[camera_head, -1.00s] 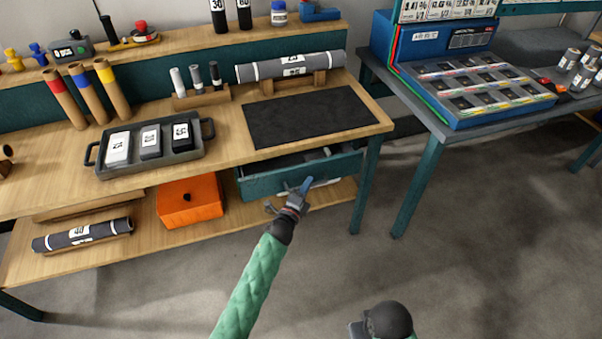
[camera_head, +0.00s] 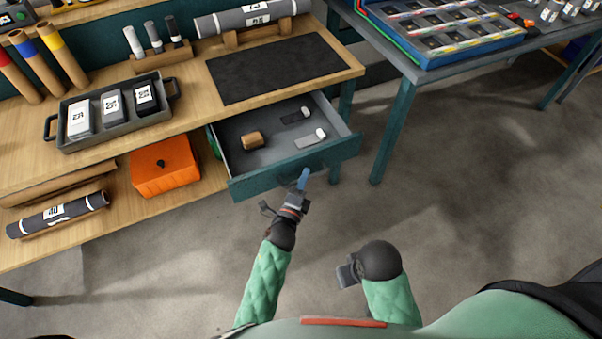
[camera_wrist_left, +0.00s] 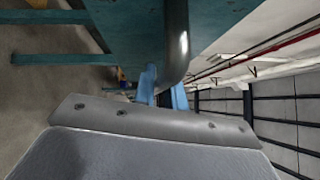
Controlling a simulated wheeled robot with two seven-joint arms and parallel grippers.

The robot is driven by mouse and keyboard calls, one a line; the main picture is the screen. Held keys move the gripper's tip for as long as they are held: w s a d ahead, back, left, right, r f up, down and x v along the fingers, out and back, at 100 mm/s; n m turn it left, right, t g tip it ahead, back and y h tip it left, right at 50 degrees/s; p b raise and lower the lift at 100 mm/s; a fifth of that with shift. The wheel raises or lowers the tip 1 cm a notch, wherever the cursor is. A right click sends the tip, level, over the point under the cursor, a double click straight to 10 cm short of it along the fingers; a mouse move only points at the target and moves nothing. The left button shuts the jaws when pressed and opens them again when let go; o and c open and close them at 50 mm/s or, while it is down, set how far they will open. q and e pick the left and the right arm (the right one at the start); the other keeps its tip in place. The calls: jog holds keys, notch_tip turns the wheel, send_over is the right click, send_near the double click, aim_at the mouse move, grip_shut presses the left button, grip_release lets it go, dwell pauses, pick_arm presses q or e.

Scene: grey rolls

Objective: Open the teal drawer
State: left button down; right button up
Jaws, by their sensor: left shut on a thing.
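The teal drawer (camera_head: 252,188) under the wooden workbench is pulled well out, and its grey inside shows. In the left wrist view the grey handle bar (camera_wrist_left: 176,45) runs between the blue fingers (camera_wrist_left: 163,88). My right gripper (camera_head: 346,272) is low in the head view, away from the drawer; its fingers are too unclear to tell open from shut.
An orange box (camera_head: 164,166) and a dark roll (camera_head: 58,214) are on the lower shelf, left of the drawer. A tray (camera_head: 70,141) and a dark mat (camera_head: 285,67) lie on the bench top. The floor right of the drawer is clear.

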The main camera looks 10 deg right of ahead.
jog(key=shift+w+r, duration=0.15)
pick_arm(q)
jog(key=c, duration=1.5)
grip_release()
jog(key=shift+o, duration=0.2)
jog(key=shift+s, duration=0.1)
